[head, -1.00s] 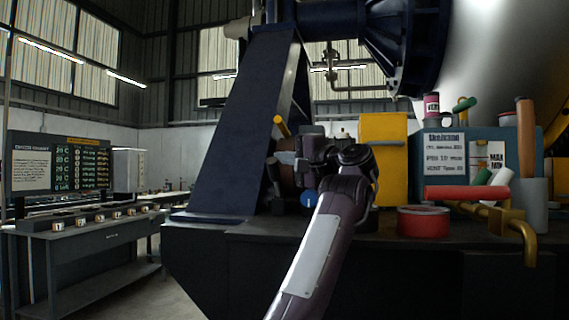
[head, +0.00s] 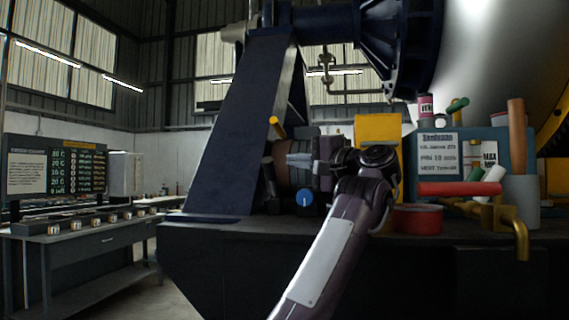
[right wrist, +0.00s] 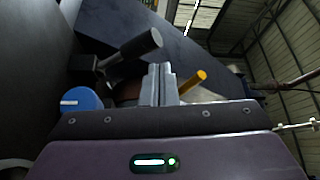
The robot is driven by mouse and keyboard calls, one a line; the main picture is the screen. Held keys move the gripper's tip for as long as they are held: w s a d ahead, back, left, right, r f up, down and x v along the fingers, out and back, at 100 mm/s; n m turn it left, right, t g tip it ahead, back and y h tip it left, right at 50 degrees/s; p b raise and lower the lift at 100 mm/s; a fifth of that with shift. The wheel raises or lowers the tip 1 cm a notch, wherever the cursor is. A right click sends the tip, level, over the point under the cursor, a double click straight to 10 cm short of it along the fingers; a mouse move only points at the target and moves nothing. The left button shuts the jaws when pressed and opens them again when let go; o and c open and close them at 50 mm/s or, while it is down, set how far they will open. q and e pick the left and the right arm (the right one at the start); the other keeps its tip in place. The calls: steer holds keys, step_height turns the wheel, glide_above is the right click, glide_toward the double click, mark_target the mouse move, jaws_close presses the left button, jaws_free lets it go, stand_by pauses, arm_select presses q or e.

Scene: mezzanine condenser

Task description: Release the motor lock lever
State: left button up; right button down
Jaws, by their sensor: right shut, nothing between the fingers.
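A motor-like unit with a brown drum (head: 297,172) sits at the foot of the blue support. On it are a dark lever with a cylindrical grip (head: 269,172), a yellow rod (head: 276,127) and a blue knob (head: 305,197). Nothing marks which is the motor lock lever. My right gripper (head: 289,160) is shut and empty, pointing left in front of the drum. In the right wrist view its fingertips (right wrist: 161,67) lie between the dark grip (right wrist: 141,43) and the yellow rod (right wrist: 193,82), apparently holding neither. The blue knob (right wrist: 81,99) is at left there. My left gripper is out of view.
The slanted blue support (head: 236,130) rises behind the unit. Right of my arm are a yellow box (head: 378,130), a red tape roll (head: 417,218) and a teal box (head: 490,147) with tools. A bench with a board (head: 55,165) stands at left.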

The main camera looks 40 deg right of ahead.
steer(key=shift+v, duration=1.1)
steer(key=shift+d+r, duration=0.1)
